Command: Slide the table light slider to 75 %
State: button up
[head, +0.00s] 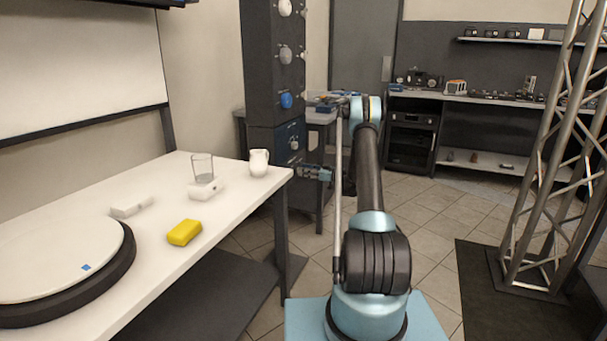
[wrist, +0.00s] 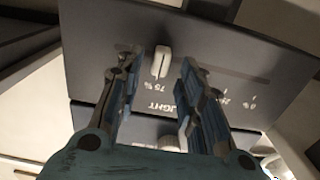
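The slider panel (wrist: 225,60) is a dark plate seen upside down in the wrist view, with a thin track and printed marks. The slider's pale upright knob (wrist: 161,62) is beside the "75 %" mark; the "LIGHT" label lies below it. My gripper (wrist: 163,68) is open, one finger on each side of the knob, with a visible gap on both sides. In the head view my gripper (head: 320,100) is small, at the dark column's right side, and the slider cannot be made out there.
A white table (head: 235,205) at left holds a glass (head: 202,167), a white jug (head: 259,163) and a yellow block (head: 184,232). A truss (head: 550,150) stands at right; open floor lies between.

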jog(key=v, duration=1)
jog(key=shift+d, duration=0.3)
